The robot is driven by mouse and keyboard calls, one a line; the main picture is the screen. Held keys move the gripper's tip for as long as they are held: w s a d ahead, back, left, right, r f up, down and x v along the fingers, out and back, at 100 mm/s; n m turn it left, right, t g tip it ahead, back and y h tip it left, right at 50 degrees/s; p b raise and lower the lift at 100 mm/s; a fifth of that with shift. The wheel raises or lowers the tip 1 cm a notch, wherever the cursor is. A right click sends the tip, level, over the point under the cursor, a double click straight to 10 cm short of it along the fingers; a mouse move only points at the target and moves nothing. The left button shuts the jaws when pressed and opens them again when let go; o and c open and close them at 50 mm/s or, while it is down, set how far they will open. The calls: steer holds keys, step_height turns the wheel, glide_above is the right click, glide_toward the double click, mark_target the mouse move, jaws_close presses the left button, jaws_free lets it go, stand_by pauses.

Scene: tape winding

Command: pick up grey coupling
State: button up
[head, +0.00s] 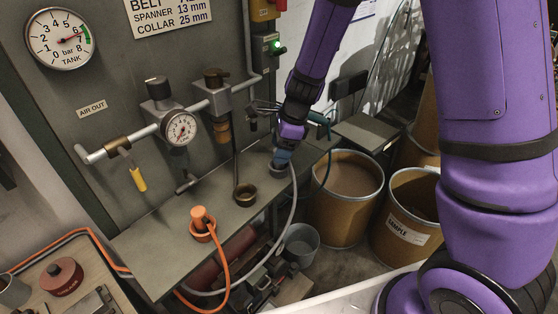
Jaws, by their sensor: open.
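The grey coupling (281,158), blue-grey in this light, stands in a round holder (277,170) at the right end of the grey bench ledge. A pale grey hose (293,205) curves down from beside it. My gripper (285,146) reaches down from above, right over the coupling. Its jaws are open. The fingers are small and partly merge with the coupling, so I cannot tell whether they touch it.
An orange coupling (202,220) with an orange hose sits in a holder to the left. A regulator gauge (181,128) and pipe are behind. Fibre drums (345,205) stand at right.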

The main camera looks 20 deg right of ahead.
steer(key=shift+x, duration=1.7)
steer(key=c, duration=1)
steer(key=shift+c, duration=0.2)
steer(key=shift+d+r, duration=0.1)
steer(key=shift+r, duration=0.1)
steer(key=shift+r, duration=0.4)
